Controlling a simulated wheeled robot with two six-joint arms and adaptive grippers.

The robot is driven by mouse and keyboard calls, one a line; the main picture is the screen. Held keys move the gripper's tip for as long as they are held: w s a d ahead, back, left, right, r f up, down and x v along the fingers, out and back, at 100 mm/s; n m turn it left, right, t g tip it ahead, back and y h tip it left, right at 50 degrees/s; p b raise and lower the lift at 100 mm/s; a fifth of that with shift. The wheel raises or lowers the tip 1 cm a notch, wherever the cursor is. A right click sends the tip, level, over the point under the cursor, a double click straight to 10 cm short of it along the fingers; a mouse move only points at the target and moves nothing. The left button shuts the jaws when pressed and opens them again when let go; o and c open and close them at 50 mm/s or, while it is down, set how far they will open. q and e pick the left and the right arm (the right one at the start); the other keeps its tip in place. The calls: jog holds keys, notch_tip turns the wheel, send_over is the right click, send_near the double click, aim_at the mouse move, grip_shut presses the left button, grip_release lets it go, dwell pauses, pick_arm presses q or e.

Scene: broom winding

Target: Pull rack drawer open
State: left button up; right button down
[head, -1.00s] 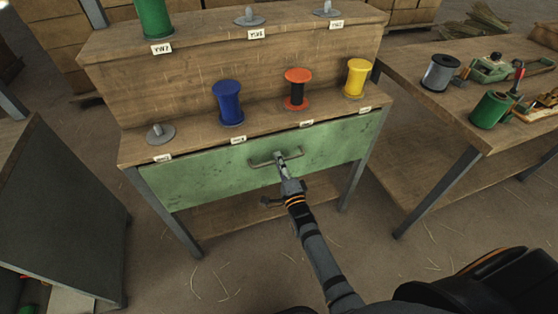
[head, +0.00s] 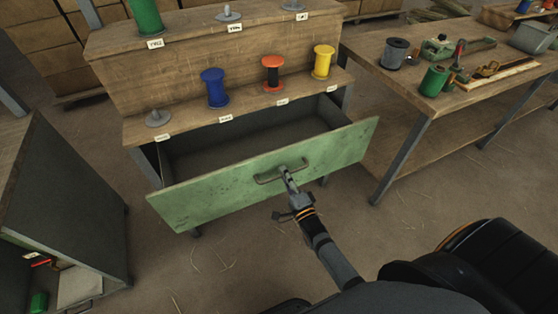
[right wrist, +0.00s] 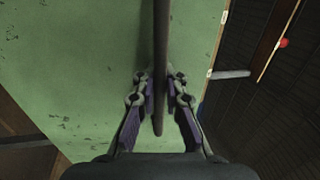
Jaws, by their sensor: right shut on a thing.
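The rack drawer (head: 215,200) has a worn green front and stands well out from the wooden rack (head: 180,75). Its dark inside (head: 250,140) shows and looks empty. My right gripper (head: 288,178) is shut on the drawer's metal bar handle (head: 268,181), near the middle of the front. In the right wrist view the handle (right wrist: 160,60) runs between the two fingers of my right gripper (right wrist: 160,95), with the green front (right wrist: 100,70) behind. My left gripper is not in view.
Blue (head: 214,88), orange (head: 273,73) and yellow (head: 323,62) spools stand on the rack's lower shelf. A workbench (head: 400,95) with tools and spools is at right, a dark cabinet (head: 60,200) at left. Floor in front of the drawer is clear.

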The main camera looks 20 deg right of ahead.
jog(key=shift+s+f+p, duration=0.1)
jog(key=shift+s+p, duration=0.2)
jog(key=shift+s, duration=1.05)
jog(key=c, duration=1.4)
grip_release()
jog(key=s, duration=0.4)
jog(key=s+f, duration=0.1)
jog(key=s, duration=0.3)
jog(key=s+f, duration=0.1)
jog(key=s, duration=0.2)
jog(key=shift+s+d+f, duration=0.1)
jog(key=shift+s+d, duration=0.15)
jog(key=shift+s, duration=0.15)
